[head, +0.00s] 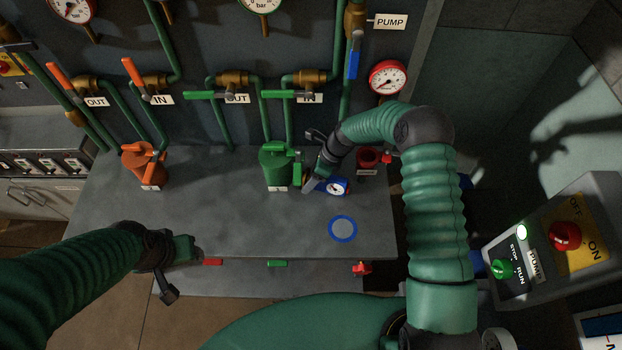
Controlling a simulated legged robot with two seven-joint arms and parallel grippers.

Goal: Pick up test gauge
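The test gauge, a small blue gauge with a white dial (338,187), is on the grey bench top near its back, right of the green valve unit. My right gripper (312,182) reaches down from the right, at the left side of this gauge. The fingers are small and dark here, and I cannot tell if they touch or grip it. My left gripper (189,250) hangs low over the front left of the bench, away from the gauge. Its finger opening does not show clearly.
A blue ring with a grey centre (343,228) lies on the bench (240,222). A green valve unit (277,168), an orange one (143,165) and a red fitting (368,158) stand along the back. Pipes line the wall. A pump switch box (545,240) is at right.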

